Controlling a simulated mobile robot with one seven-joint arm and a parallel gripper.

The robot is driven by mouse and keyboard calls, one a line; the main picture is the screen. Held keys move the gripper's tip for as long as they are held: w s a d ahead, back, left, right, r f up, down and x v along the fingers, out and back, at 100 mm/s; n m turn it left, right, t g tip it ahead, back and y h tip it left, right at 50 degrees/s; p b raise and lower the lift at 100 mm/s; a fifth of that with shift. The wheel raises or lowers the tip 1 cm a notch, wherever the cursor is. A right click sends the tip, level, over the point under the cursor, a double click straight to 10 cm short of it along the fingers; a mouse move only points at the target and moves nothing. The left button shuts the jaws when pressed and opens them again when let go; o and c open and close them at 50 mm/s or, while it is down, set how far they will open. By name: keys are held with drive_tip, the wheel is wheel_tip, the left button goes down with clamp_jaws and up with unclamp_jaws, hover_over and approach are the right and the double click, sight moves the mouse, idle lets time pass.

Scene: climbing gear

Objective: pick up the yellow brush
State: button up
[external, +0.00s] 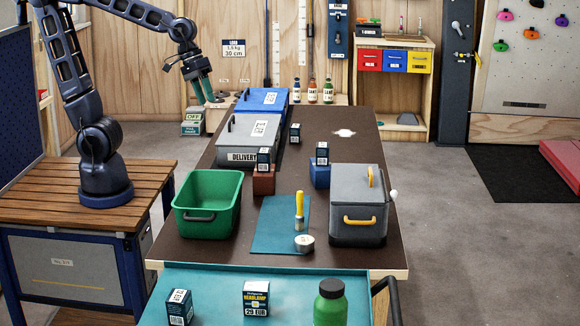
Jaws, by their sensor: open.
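The yellow brush (299,205) has a yellow handle and a pale lower end. It lies or stands on the teal mat (271,231) on the dark table, with its handle toward the back; I cannot tell which. A small round white-topped tin (304,243) is just in front of its lower end. My gripper (209,100) has teal fingers and is open and empty. It hangs in the air at the back left, beyond the left edge of the table, far from the brush.
A grey box with yellow handles (358,205) stands close right of the brush. A green bin (207,204) is left of the mat. A grey DELIVERY box (249,140) and a blue box (262,101) stand behind. A small dark-blue box (320,175) is behind the brush.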

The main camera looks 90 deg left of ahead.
drive_tip(key=w+d+f+n+h, duration=0.1)
drive_tip(key=w+f+n, duration=0.35)
drive_tip(key=w, duration=0.25)
drive_tip(key=w+d+f+n, duration=0.2)
drive_tip(key=w+f+n, duration=0.25)
drive_tip(key=w, duration=0.35)
drive_tip(key=n, duration=1)
approach(298, 193)
wheel_tip(298, 193, down, 3)
drive_tip(key=w, duration=0.1)
drive_tip(key=shift+g, duration=0.4)
drive_tip(key=shift+a+x, duration=0.1)
drive_tip(key=shift+x, duration=2.35)
drive_tip(key=shift+a+x, duration=0.15)
drive_tip(key=shift+x, duration=2.25)
drive_tip(key=shift+w, duration=0.15)
clamp_jaws()
